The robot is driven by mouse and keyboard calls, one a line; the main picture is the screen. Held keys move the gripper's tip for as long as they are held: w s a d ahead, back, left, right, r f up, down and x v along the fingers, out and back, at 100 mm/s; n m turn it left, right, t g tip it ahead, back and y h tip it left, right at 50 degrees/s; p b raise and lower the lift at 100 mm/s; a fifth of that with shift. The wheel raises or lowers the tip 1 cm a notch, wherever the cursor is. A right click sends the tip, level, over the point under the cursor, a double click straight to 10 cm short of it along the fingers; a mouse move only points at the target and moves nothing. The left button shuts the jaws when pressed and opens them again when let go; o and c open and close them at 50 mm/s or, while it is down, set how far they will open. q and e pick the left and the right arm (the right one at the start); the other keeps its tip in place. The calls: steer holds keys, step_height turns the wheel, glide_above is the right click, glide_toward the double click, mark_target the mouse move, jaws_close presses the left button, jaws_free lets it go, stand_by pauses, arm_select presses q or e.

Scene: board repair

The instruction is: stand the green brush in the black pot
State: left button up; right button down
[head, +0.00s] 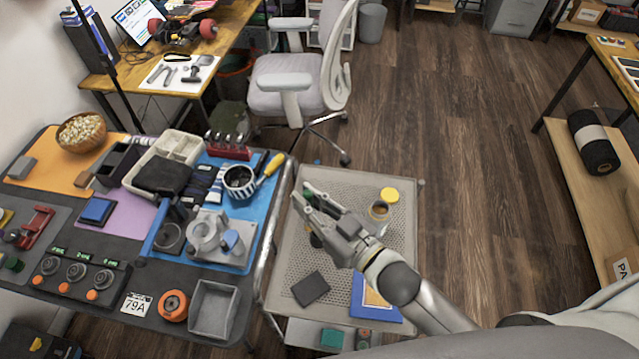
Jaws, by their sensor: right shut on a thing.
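My right gripper (308,203) reaches in from the lower right over the grey perforated cart top (345,185). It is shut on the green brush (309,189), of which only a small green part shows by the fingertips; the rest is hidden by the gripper. A small dark round shape (316,241), which may be the black pot, shows just below the gripper and is partly covered by it. I cannot tell whether brush and pot touch. My left gripper is not in view.
On the cart are a jar (379,210), a yellow lid (390,195), a dark flat block (310,288) and a blue book-like item (372,300). The crowded workbench stands left, with a striped cup (239,181) near its edge. A chair (300,85) stands behind.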

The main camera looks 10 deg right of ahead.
arm_select(q)
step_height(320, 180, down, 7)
steer(key=b, duration=0.7)
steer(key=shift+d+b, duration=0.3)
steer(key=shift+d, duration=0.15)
arm_select(e)
steer(key=w+d+f+n+g+y, duration=0.1)
steer(key=w+f, duration=0.1)
steer(key=f, duration=0.5)
steer(key=w+d+f+n+g+y, duration=0.1)
steer(key=w+d+f+y, duration=0.1)
steer(key=f, duration=0.6)
steer(key=shift+w+f+n+g+y, duration=0.3)
steer(key=shift+w+n, duration=0.1)
steer(key=shift+w, duration=0.05)
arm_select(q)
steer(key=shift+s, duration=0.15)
arm_select(e)
steer(key=c, duration=1.4)
jaws_free()
steer(key=shift+o, duration=0.2)
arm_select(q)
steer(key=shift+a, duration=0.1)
arm_select(e)
steer(key=shift+s+d, duration=0.1)
steer(key=shift+d, duration=0.05)
steer(key=v, duration=1.1)
steer(key=shift+s+d, duration=0.25)
steer(key=shift+s, duration=0.05)
